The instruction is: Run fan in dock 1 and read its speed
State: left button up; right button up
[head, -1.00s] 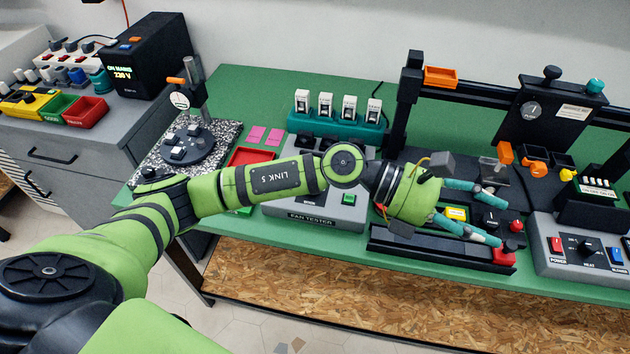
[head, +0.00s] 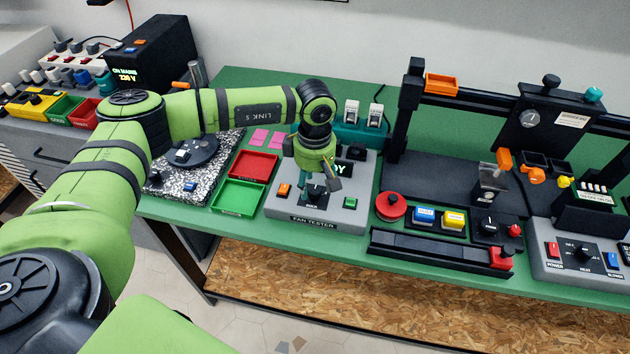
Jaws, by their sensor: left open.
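The grey fan tester (head: 363,180) stands on the green bench, with its name on the front edge. It has an orange button (head: 284,190) at front left and a green button (head: 350,203) at front right. A display (head: 345,168) is mostly covered by my gripper; the letters "DY" show. My left gripper (head: 316,190) points down over the middle of the tester, open, its fingers between the two buttons. I cannot tell whether it touches the tester. Behind is a teal rack (head: 345,131) with white units, partly hidden by my arm. Dock numbers are not readable.
Red (head: 254,165) and green (head: 239,198) trays lie left of the tester.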

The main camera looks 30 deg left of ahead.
pick_arm(q)
jog(key=shift+f, duration=0.85)
grip_shut()
